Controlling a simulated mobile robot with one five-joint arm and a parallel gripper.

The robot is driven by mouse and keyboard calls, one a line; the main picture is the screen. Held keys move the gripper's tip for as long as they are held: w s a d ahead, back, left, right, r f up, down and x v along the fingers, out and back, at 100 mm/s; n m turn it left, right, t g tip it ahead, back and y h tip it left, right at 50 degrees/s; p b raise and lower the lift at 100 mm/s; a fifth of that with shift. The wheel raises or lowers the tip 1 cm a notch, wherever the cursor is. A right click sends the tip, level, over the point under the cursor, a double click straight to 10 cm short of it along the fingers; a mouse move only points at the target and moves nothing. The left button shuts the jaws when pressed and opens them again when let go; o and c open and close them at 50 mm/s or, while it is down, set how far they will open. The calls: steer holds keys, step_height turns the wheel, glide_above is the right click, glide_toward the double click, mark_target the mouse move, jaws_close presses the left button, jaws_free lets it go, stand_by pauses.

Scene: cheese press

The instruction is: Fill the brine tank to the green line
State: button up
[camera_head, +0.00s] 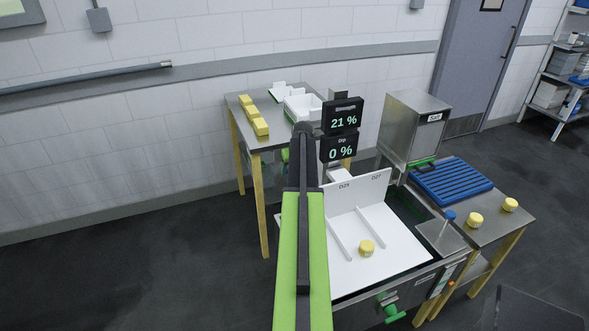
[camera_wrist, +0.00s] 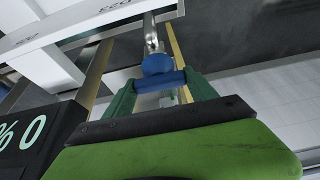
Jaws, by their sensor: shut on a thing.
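The steel brine tank (camera_head: 440,262) stands at centre right in the head view, with a white divided board (camera_head: 345,262) over its left part. I cannot make out a green line or the liquid level. A display (camera_head: 342,115) above it reads 21 %, and the one below (camera_head: 339,149), marked Dip, reads 0 %. In the wrist view, my gripper (camera_wrist: 160,83) has its green fingers shut on a blue handle (camera_wrist: 158,66) with a round knob. A metal spout or pipe (camera_wrist: 151,35) shows beyond it. In the head view my arm hides the gripper and handle.
A yellow round (camera_head: 367,248) lies on the white board. A salt bin (camera_head: 415,128) and blue rack (camera_head: 451,182) stand at right, with two yellow rounds (camera_head: 475,220) on the side table. A table (camera_head: 262,137) holds yellow blocks and a white tray behind my arm.

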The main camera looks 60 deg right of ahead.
steer(key=o, duration=1.4)
steer(key=shift+c, duration=0.2)
steer(key=shift+s+a+r+p, duration=0.1)
steer(key=shift+s+r+p, duration=0.05)
steer(key=shift+r+p, duration=0.4)
steer(key=p+v, duration=1.5)
steer(key=v, duration=0.1)
steer(key=shift+r, duration=0.1)
steer(key=shift+s, duration=0.1)
